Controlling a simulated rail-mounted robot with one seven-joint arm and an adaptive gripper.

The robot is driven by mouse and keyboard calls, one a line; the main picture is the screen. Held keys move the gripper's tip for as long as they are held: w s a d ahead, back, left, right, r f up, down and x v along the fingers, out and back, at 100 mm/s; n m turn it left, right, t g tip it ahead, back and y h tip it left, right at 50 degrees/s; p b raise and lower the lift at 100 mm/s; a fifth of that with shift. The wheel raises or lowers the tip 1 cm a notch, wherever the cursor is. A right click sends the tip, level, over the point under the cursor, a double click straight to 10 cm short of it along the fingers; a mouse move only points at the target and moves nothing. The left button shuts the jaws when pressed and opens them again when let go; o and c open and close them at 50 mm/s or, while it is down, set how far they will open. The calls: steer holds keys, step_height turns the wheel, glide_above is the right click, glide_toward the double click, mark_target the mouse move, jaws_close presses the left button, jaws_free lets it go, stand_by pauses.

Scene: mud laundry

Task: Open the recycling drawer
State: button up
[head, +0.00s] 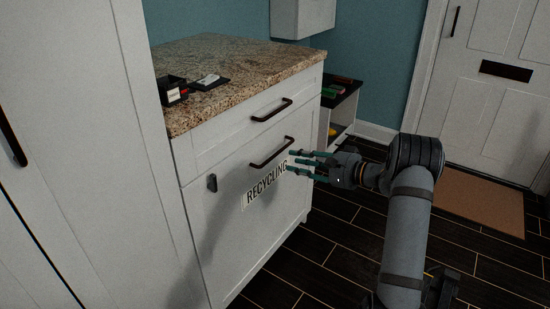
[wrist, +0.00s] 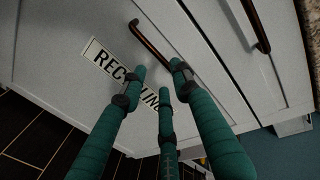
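The recycling drawer (head: 225,210) is the large white lower front of the cabinet, with a RECYCLING label (head: 265,184) and a dark bar handle (head: 271,153) near its top. It looks shut, flush with the cabinet. In the wrist view the handle (wrist: 152,42) lies just beyond the fingertips, and the label (wrist: 112,65) is partly hidden behind a finger. My gripper (head: 296,160) is in front of the drawer, at the right end of the handle. Its green fingers (wrist: 160,85) are spread apart with nothing between them. I cannot tell whether a fingertip touches the handle.
A narrower drawer with its own dark handle (head: 271,110) is above. A low open shelf (head: 340,105) stands behind right. Dark floor (head: 330,240) in front is clear.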

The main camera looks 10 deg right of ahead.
mark_target(274, 155)
steer(key=b+x, duration=0.1)
steer(key=x, duration=0.8)
steer(key=shift+w+a+f, duration=0.1)
steer(key=shift+a, duration=0.1)
steer(key=c, duration=0.4)
steer(key=c, duration=0.3)
jaws_close()
